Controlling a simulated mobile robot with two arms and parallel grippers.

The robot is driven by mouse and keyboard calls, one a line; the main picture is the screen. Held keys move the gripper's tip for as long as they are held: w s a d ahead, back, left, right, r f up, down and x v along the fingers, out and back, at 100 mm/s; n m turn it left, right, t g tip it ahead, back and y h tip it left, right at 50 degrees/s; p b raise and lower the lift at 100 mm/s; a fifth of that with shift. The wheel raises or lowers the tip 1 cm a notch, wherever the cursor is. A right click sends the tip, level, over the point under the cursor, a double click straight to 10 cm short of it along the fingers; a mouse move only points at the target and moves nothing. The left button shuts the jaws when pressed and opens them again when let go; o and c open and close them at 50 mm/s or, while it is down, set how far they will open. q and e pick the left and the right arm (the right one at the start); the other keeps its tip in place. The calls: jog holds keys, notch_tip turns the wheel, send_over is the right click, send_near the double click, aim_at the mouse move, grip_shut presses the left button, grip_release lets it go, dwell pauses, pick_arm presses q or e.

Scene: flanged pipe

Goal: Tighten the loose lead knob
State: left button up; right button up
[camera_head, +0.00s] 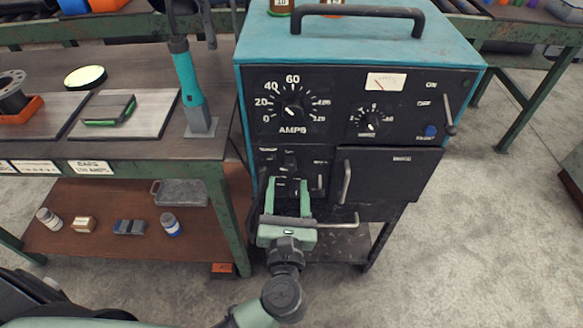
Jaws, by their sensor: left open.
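A teal welding machine (350,40) stands at centre with a black front. A small dark knob (290,162) sits on its lower left panel (318,172), under the AMPS dial (292,110). I cannot tell from this view whether it is loose. My left gripper (288,186) is open, its two green fingers pointing up at this panel, just below the knob in the picture. Nothing shows between the fingers. They hide the lower part of the panel. I cannot tell whether they touch it. My right gripper is not in view.
A thin metal bar (340,222) juts out below. A workbench (140,60) with a teal torch (190,80) stands at left. The floor (480,240) at right is clear.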

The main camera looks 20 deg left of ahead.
aim_at(288, 169)
pick_arm(q)
jog(key=x, duration=0.4)
jog(key=shift+w, duration=0.15)
jog(key=shift+w+a+p, duration=0.1)
jog(key=shift+w+p, duration=0.2)
jog(key=shift+w, duration=0.15)
jog(key=shift+c, duration=0.3)
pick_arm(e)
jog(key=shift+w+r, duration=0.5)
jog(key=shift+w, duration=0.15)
pick_arm(q)
grip_shut()
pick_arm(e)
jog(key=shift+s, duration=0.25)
